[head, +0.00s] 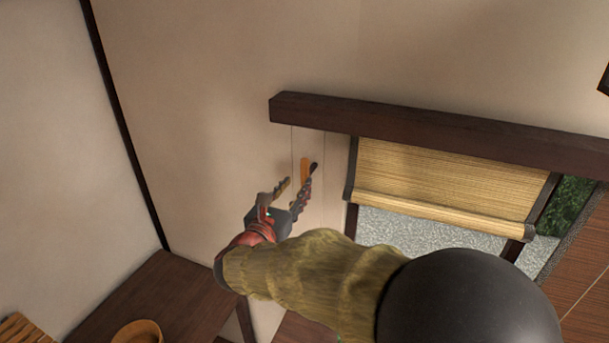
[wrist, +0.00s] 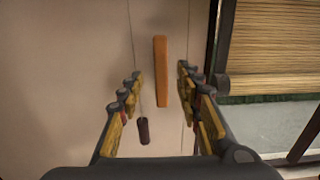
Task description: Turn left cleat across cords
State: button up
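The cleat is an orange bar on the wall (head: 305,170), standing upright and parallel to the cords. In the wrist view the cleat (wrist: 161,70) shows between the fingers of my gripper (wrist: 160,80). My gripper is open in the head view too (head: 299,180), with its fingertips near the cleat. I cannot tell whether either finger touches it. A thin left cord (wrist: 131,45) ends in a dark tassel (wrist: 143,130) below and left of the cleat. A thin right cord (wrist: 182,130) runs to the right of the cleat. Only one cleat is visible.
A partly lowered bamboo blind (head: 450,185) hangs right of the cords, under a dark wooden beam (head: 400,120). A dark table (head: 165,300) with a round wooden bowl (head: 138,331) stands at lower left. The wall left of the cords is bare.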

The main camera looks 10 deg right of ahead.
aim_at(304, 176)
jog(key=p+x, duration=0.1)
jog(key=x, duration=0.5)
jog(key=shift+w+d, duration=0.2)
jog(key=shift+d, duration=0.05)
jog(key=shift+c, duration=0.8)
grip_shut()
